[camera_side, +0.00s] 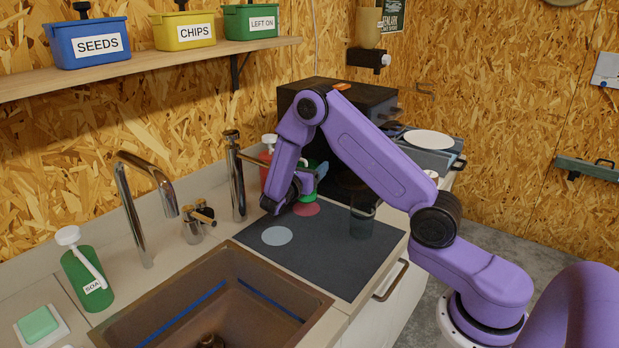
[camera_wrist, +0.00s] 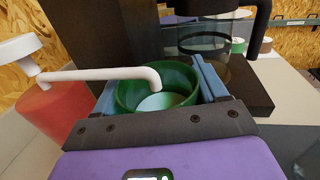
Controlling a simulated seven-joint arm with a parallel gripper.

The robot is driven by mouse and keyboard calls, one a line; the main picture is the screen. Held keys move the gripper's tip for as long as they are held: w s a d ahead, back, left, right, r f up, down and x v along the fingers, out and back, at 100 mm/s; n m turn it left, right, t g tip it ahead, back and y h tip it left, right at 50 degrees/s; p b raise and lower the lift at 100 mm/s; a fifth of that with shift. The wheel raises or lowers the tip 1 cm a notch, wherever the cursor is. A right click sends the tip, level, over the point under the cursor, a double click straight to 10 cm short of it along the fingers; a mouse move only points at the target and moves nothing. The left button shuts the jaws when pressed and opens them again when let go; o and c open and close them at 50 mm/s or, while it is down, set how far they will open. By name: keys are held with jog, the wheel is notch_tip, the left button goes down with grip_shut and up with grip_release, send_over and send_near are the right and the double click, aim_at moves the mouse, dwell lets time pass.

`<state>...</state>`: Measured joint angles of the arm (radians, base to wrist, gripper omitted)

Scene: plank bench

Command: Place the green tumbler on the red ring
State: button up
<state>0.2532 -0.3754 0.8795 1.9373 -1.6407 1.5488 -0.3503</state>
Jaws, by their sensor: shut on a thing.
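The green tumbler (camera_wrist: 180,76) sits between the two blue fingers of my gripper (camera_wrist: 158,78) in the wrist view, its open top facing the camera. My gripper is shut on it. In the side view my gripper (camera_side: 313,172) is at the back of the dark mat, and only small parts of the green tumbler (camera_side: 307,197) show beside my purple wrist. The red ring (camera_side: 307,209) lies on the mat just below and is partly hidden by my wrist. I cannot tell whether the tumbler touches it.
A clear glass (camera_side: 362,218) stands on the mat to the right. A pale disc (camera_side: 277,236) lies nearer the sink (camera_side: 225,300). The mat's front is clear.

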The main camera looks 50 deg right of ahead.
jog(key=shift+f, duration=1.55)
jog(key=shift+f, duration=0.1)
jog(key=o, duration=1.4)
jog(key=shift+c, duration=0.2)
